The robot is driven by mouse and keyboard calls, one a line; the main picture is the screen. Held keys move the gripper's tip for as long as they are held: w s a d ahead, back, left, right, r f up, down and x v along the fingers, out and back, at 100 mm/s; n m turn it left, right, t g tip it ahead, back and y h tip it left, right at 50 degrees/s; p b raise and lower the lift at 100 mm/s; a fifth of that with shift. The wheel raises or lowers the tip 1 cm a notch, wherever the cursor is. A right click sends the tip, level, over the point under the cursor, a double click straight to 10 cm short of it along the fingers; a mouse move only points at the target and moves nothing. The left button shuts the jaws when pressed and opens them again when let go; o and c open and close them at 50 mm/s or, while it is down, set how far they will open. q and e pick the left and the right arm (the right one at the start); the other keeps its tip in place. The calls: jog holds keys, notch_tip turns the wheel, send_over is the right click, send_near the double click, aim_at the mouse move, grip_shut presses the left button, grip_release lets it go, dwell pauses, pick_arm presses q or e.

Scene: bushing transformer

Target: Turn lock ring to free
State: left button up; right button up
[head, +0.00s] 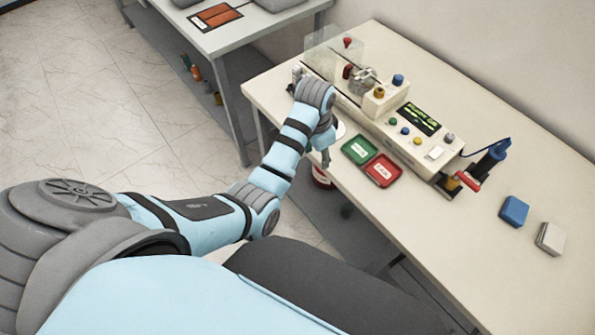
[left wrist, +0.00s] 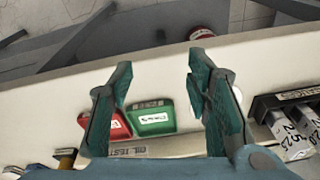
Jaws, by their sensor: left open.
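My left gripper (left wrist: 158,64) is open and empty in the left wrist view, its two teal fingers pointing over the table's edge. In the head view the left gripper (head: 325,157) shows only in part, below my wrist and beside the machine. The long bench machine (head: 405,130) has a display, coloured knobs and a clear shield. A grey round metal part (head: 363,80) sits on its far end, apart from my fingers. I cannot tell for sure whether it is the lock ring or how it is turned. My right gripper is not in view.
A green tray (head: 360,150) and a red tray (head: 383,171) lie in front of the machine. A red can (left wrist: 201,34) is below the table edge. Blue (head: 514,211) and white blocks (head: 550,238) lie at right.

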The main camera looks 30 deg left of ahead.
pick_arm(q)
jog(key=s+a+f+n, duration=0.1)
jog(key=s+a+f, duration=0.1)
jog(key=s, duration=0.4)
jog(key=shift+a+f+n, duration=0.3)
jog(key=shift+f+n, duration=0.1)
jog(key=shift+f, duration=0.45)
jog(key=s+a+f+n+b, duration=0.1)
jog(key=s+f, duration=0.4)
jog(key=f, duration=0.4)
jog(key=s+a+f+n+y+b, duration=0.1)
jog(key=s+f+b, duration=0.1)
jog(key=s+f, duration=0.5)
jog(key=s+a+f+n+b, duration=0.1)
jog(key=s+f, duration=0.3)
jog(key=f, duration=0.7)
jog(key=s+a+f+b, duration=0.1)
jog(key=s+f, duration=0.3)
jog(key=s, duration=0.6)
jog(key=s+a+f+n, duration=0.1)
jog(key=s+f, duration=0.4)
jog(key=s, duration=0.5)
jog(key=shift+a+f+n+b, duration=0.3)
jog(key=shift+a+b, duration=0.1)
jog(key=shift+a, duration=0.4)
